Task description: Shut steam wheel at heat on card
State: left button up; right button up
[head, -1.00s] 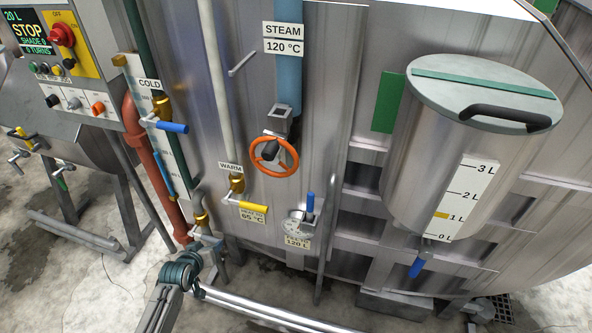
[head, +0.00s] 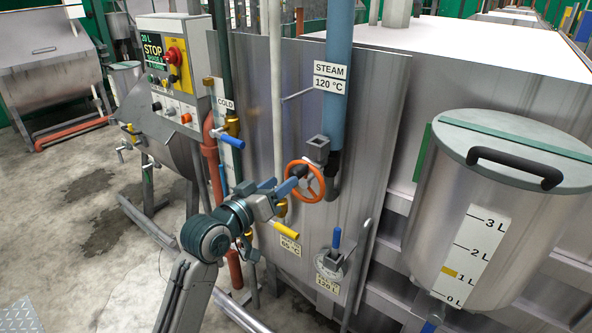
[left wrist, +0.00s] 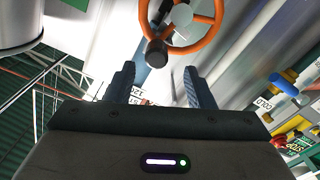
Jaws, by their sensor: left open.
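The orange steam wheel (head: 305,181) is on the steel panel, below the blue steam pipe (head: 336,100) and its "STEAM 120 °C" sign (head: 330,78). My left gripper (head: 292,184) is just left of the wheel in the head view. In the left wrist view the wheel (left wrist: 207,32) and its dark knob (left wrist: 156,53) lie ahead of the fingers. My left gripper (left wrist: 159,88) is open there, with nothing between its fingers. The knob appears in line with the gap. The heat card reads 65 °C (head: 290,246). My right gripper is out of view.
Yellow warm (head: 286,231) and blue cold (head: 232,142) valve levers are near my left arm. Another blue lever (head: 337,238) stands above a 120 L card. A steel measuring tank (head: 430,220) is at right. A control box (head: 170,70) stands left.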

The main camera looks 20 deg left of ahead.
aim_at(295, 174)
pick_arm(q)
jog(key=x, duration=0.2)
jog(key=p+x, duration=0.1)
jog(key=x, duration=0.2)
jog(key=shift+w+d+r+p, duration=0.15)
jog(key=shift+w+d+p, duration=0.1)
jog(key=shift+d+p, duration=0.15)
jog(key=shift+w, duration=0.4)
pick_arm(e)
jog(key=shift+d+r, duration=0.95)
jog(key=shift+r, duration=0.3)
pick_arm(q)
jog(key=shift+d, duration=0.1)
jog(key=shift+c, duration=0.2)
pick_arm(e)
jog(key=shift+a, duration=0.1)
pick_arm(q)
jog(key=c, duration=1)
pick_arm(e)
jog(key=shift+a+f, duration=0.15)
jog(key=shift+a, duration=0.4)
